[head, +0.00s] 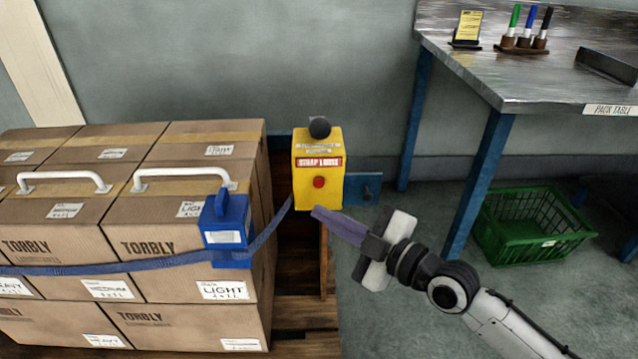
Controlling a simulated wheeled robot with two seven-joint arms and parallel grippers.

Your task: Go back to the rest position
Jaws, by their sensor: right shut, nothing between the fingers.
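My right gripper (316,211) comes in from the lower right. Its purple-grey fingers are shut with nothing between them, and the tips are just below and in front of the yellow box (333,187). That box has a red button (319,182), a dark knob (319,127) on top and a red-and-white label reading like "STRAP LOOSE". I cannot tell whether the tips touch the box. My left gripper is not in view.
Stacked cartons (160,265) with white handles stand at left, crossed by a blue strap (120,267) with a blue buckle (227,228). The pack table (480,70) stands at back right, holding markers. A green basket (530,225) sits on the floor under it.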

